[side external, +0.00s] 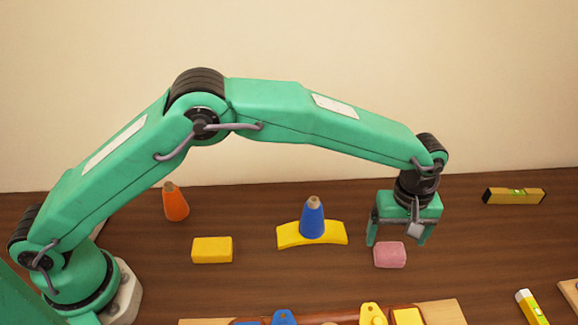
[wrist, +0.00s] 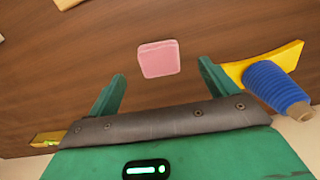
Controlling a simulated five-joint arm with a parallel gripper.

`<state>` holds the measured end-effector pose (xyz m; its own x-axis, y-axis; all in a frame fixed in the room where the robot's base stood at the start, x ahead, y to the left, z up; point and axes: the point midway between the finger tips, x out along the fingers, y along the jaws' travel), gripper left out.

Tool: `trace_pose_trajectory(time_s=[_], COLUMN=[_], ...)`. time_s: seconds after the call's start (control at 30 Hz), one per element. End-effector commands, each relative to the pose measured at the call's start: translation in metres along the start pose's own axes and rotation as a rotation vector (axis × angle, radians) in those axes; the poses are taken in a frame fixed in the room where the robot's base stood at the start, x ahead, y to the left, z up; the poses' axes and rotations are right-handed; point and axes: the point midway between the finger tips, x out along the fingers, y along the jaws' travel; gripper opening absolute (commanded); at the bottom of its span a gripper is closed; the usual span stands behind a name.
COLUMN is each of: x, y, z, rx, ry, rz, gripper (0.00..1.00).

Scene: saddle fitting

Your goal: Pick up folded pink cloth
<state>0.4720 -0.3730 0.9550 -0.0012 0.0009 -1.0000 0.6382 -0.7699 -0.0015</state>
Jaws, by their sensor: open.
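The folded pink cloth (side external: 390,255) is a small block-like square lying on the wooden table, right of the middle in the side view. In the wrist view the cloth (wrist: 158,59) lies beyond the fingertips, between their lines and a little ahead of them. My gripper (side external: 398,241) points down with its two green fingers apart. It is open and empty, above and just behind the cloth in the side view. In the wrist view my gripper (wrist: 162,68) shows both fingers clear of the cloth.
A yellow block (side external: 212,250) and an orange cone (side external: 176,203) are farther left. A yellow level (side external: 514,196) lies at the right. A wooden board (side external: 445,313) with parts is at the front.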

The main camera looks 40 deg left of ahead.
Motion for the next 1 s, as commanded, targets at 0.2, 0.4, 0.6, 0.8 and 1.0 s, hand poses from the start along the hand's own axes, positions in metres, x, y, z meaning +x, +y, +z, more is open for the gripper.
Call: trace_pose_trajectory(time_s=[0.2, 0.4, 0.6, 0.8, 1.0], x=[0.010, 0.014, 0.033, 0.054, 0.063], y=[0.000, 0.000, 0.001, 0.001, 0.001], z=[0.000, 0.000, 0.000, 0.000, 0.000], rx=[0.000, 0.001, 0.001, 0.001, 0.001], ry=[0.000, 0.000, 0.000, 0.000, 0.000], rz=[0.002, 0.000, -0.001, 0.000, 0.001], gripper=[0.85, 0.85, 0.85, 0.85, 0.85])
